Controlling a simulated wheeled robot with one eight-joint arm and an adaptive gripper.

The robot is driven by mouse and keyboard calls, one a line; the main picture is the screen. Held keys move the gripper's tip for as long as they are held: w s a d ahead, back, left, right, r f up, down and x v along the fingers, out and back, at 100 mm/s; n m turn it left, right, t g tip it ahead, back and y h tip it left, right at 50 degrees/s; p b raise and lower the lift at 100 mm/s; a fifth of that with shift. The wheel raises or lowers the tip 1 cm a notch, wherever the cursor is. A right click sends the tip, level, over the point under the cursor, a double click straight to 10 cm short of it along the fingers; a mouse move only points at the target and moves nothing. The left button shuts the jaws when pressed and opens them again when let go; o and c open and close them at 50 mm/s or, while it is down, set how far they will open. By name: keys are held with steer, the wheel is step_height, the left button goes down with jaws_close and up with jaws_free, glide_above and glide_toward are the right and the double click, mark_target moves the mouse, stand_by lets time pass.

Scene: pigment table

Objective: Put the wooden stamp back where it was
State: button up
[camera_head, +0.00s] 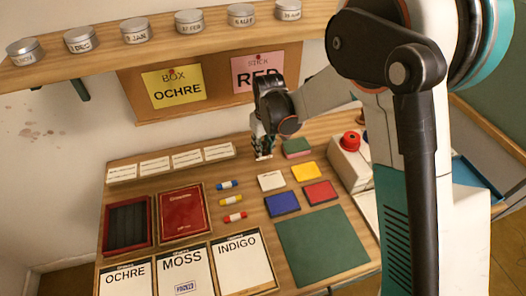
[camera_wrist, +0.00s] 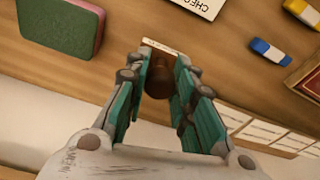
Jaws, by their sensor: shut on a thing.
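My gripper (camera_head: 263,146) is over the back of the table, left of a green and pink block. In the wrist view my gripper (camera_wrist: 161,88) has its fingers closed around the dark brown handle of the wooden stamp (camera_wrist: 160,78). The stamp's pale base edge shows just beyond the fingertips. In the head view a small pale part of the stamp (camera_head: 263,157) shows under the fingers. I cannot tell whether its base touches the table. The MOSS card (camera_head: 184,272) bears a small blue mark; the OCHRE card (camera_head: 125,281) and INDIGO card (camera_head: 240,263) show none.
The green and pink block (camera_head: 296,147) stands close by; it also shows in the wrist view (camera_wrist: 62,25). Coloured squares and small tubes lie in front. A dark tray (camera_head: 148,226) and red lid (camera_head: 183,213) lie left. A red-button device (camera_head: 350,158) stands right.

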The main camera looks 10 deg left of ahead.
step_height(320, 180, down, 2)
steer(key=shift+f+b, duration=0.1)
steer(key=shift+b, duration=0.2)
steer(key=shift+w+a+f, duration=0.1)
steer(key=shift+w+f, duration=0.1)
steer(key=shift+f, duration=0.1)
steer(key=shift+r, duration=0.1)
steer(key=o, duration=0.4)
steer(key=shift+f+b, duration=0.2)
steer(key=shift+b, duration=0.15)
steer(key=o, duration=0.4)
steer(key=shift+o, duration=0.2)
steer(key=shift+r, duration=0.1)
